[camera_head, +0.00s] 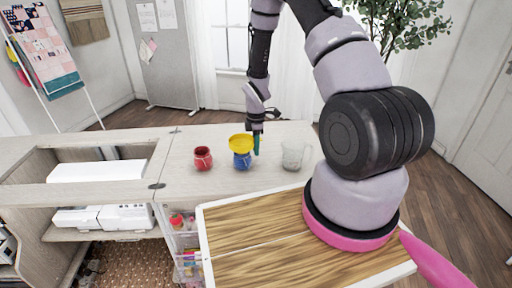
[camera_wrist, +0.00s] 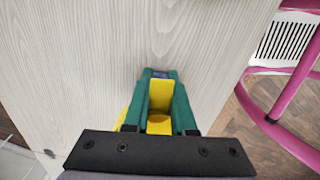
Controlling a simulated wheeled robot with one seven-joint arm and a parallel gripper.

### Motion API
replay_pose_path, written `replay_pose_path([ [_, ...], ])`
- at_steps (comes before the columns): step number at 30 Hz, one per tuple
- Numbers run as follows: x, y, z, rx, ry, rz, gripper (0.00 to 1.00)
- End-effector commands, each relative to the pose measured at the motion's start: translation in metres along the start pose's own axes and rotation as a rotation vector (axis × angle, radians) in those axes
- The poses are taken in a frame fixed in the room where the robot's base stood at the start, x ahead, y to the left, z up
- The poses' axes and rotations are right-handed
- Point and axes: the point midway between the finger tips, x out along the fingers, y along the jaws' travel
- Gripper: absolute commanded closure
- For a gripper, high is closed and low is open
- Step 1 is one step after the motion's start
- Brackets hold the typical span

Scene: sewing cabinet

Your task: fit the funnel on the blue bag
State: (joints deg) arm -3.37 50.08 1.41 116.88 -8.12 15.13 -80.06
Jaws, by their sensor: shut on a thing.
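The blue bag (camera_head: 242,161) stands on the pale wooden cabinet top in the head view. The yellow funnel (camera_head: 239,142) is upright directly over its mouth; I cannot tell whether it is seated in the bag or just above it. My gripper (camera_head: 256,144), with green fingers, points down at the right side of the funnel. In the wrist view the fingers are shut on a yellow part of the funnel (camera_wrist: 160,97). Much of the funnel is hidden there by the fingers and the dark gripper body.
A red bag (camera_head: 203,158) stands left of the blue bag. A wood-topped board (camera_head: 255,260) with a white edge lies in front.

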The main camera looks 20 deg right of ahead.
Motion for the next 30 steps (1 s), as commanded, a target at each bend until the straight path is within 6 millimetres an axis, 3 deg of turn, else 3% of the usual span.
replay_pose_path([
  [4, 0.002, 0.0, 0.0, 0.0, 0.0, 0.0, 1.0],
  [5, 0.002, 0.0, 0.0, 0.0, 0.0, 0.0, 0.73],
  [6, 0.002, 0.0, 0.0, 0.0, 0.0, 0.0, 0.57],
  [7, 0.002, 0.0, 0.0, 0.0, 0.0, 0.0, 0.46],
  [8, 0.002, 0.0, 0.0, 0.0, 0.0, 0.0, 0.41],
  [20, -0.007, 0.001, 0.0, -0.001, 0.001, 0.003, 0.41],
  [30, -0.071, 0.002, 0.0, 0.001, 0.001, 0.005, 0.41],
])
